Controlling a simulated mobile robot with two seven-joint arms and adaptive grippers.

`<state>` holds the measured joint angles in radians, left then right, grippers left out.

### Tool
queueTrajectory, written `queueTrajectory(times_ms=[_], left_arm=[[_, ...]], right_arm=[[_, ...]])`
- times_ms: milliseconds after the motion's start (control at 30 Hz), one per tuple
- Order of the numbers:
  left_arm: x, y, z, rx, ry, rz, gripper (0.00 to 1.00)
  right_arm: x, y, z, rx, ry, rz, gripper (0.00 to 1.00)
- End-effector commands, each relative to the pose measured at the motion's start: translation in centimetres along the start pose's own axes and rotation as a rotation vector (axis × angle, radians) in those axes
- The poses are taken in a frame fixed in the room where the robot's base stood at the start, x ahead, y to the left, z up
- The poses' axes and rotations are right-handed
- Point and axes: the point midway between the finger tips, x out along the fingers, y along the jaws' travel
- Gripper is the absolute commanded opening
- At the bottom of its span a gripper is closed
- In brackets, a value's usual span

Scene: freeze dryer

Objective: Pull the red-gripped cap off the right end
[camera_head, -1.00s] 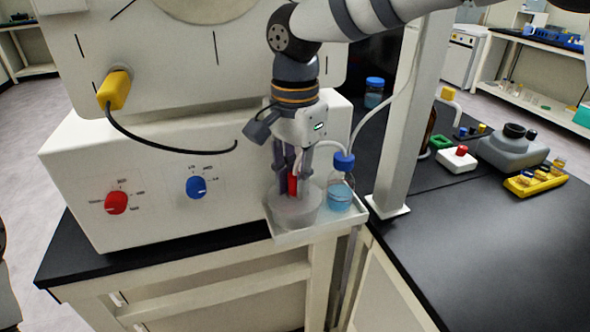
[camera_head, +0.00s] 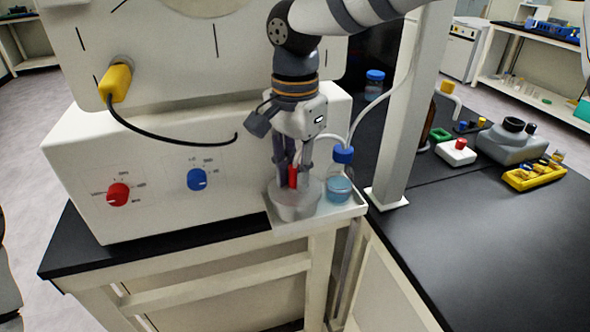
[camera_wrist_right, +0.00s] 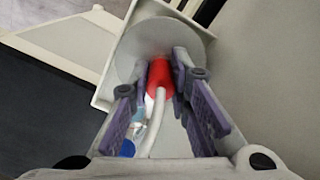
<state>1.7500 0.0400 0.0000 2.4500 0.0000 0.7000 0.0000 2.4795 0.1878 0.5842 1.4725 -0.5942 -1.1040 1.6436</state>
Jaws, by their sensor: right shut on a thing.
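The red grip (camera_head: 293,177) stands upright on top of a round grey cap or vessel (camera_head: 296,204) on the white tray at the right end of the white machine. My right gripper (camera_head: 292,172) points down, with its fingers around the red grip. In the right wrist view the gripper (camera_wrist_right: 163,76) has its fingertips on either side of the red grip (camera_wrist_right: 160,74), with the grey disc (camera_wrist_right: 150,45) beyond. A white tube (camera_wrist_right: 157,115) leaves the grip. I cannot tell whether the cap is seated. My left gripper is not in view.
A blue-capped bottle (camera_head: 340,183) stands close right of the grey piece on the white tray (camera_head: 318,219). A white post (camera_head: 403,130) rises further right. The white machine front (camera_head: 150,165) is close on the left. The dark bench (camera_head: 480,250) at right has clear room in front.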

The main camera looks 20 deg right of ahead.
Motion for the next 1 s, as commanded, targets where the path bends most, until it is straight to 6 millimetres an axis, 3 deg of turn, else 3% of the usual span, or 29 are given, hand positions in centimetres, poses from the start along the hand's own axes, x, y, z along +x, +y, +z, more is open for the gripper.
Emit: queueTrajectory(times_ms=[467, 500, 600, 800, 833, 933, 1000], left_arm=[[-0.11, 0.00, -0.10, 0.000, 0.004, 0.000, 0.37], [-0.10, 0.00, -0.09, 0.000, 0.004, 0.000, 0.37], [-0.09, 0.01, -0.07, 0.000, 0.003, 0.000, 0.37], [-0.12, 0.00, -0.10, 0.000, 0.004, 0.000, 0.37], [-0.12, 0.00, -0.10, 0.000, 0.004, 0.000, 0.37], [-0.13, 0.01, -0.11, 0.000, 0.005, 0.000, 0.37], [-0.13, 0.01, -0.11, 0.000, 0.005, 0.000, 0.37]], right_arm=[[0.66, 0.02, 0.02, -0.001, -0.001, 0.002, 0.00], [0.69, 0.03, 0.02, -0.001, -0.001, 0.003, 0.22], [0.72, 0.02, 0.02, -0.001, -0.001, 0.003, 0.41], [0.60, 0.00, 0.01, 0.000, 0.000, 0.001, 0.41], [0.62, 0.02, 0.01, -0.001, 0.000, 0.002, 0.43], [0.58, 0.02, 0.01, 0.000, 0.000, 0.001, 0.65], [0.55, -0.03, 0.00, 0.000, 0.000, -0.001, 0.68]])
